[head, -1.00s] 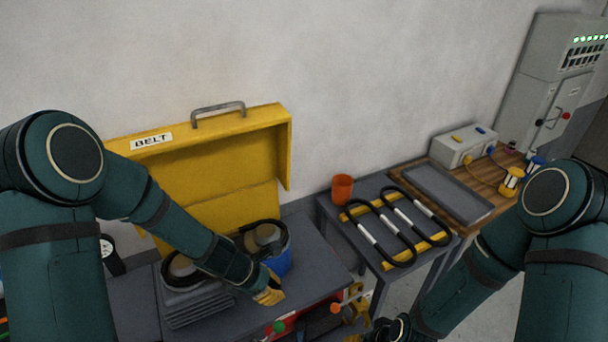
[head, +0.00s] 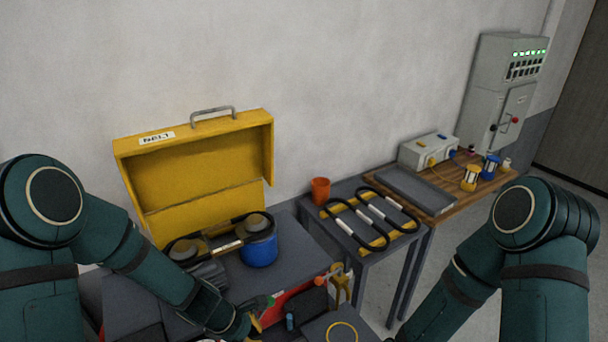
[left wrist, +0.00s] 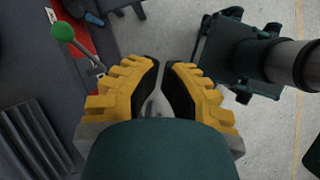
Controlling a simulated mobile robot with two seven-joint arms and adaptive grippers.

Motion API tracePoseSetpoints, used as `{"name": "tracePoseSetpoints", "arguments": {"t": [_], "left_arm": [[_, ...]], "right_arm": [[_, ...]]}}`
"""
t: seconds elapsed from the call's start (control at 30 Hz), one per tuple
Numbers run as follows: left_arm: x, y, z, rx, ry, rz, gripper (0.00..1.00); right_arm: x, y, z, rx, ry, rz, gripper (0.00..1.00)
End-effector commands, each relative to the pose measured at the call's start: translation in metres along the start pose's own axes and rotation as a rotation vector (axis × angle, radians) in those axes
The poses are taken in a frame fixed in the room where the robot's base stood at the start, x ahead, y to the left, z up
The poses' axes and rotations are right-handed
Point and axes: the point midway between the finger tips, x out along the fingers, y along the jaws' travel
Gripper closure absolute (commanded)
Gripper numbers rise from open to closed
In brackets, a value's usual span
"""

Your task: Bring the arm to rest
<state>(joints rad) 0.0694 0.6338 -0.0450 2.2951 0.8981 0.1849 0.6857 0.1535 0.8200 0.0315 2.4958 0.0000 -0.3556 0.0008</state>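My left arm reaches in from the left in the head view. Its gripper (head: 256,325) is low, at the front edge of the grey bench, and partly cut off.
An open yellow case (head: 195,180) stands behind the drums. An orange cup (head: 320,190) and black belt loops (head: 372,220) are on the side table. A wooden table (head: 455,205) holds yellow and blue spools. A green-knobbed lever (left wrist: 63,32) is near the left gripper. Floor beyond is clear.

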Motion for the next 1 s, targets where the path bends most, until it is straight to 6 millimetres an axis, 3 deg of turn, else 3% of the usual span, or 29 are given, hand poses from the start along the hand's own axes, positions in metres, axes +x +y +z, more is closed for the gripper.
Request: {"name": "tracePoseSetpoints", "arguments": {"t": [0.03, 0.3, 0.5, 0.7, 1.0], "left_arm": [[0.022, -0.010, -0.015, 0.105, 0.034, -0.017, 1.00], [0.103, -0.057, -0.071, 0.874, 0.162, -0.082, 1.00], [0.145, -0.077, -0.079, 1.372, 0.157, -0.058, 1.00], [0.155, -0.083, -0.075, 1.544, 0.145, -0.029, 1.00], [0.153, -0.083, -0.074, 1.548, 0.145, -0.028, 1.00]], "right_arm": [[0.017, 0.006, 0.003, 0.000, -0.002, 0.001, 0.53], [0.068, 0.024, 0.012, 0.000, -0.008, 0.007, 0.53], [0.096, 0.035, 0.017, 0.000, -0.013, 0.012, 0.53], [0.101, 0.036, 0.018, 0.000, -0.012, 0.013, 0.53], [0.100, 0.036, 0.018, -0.001, -0.012, 0.013, 0.53]]}}
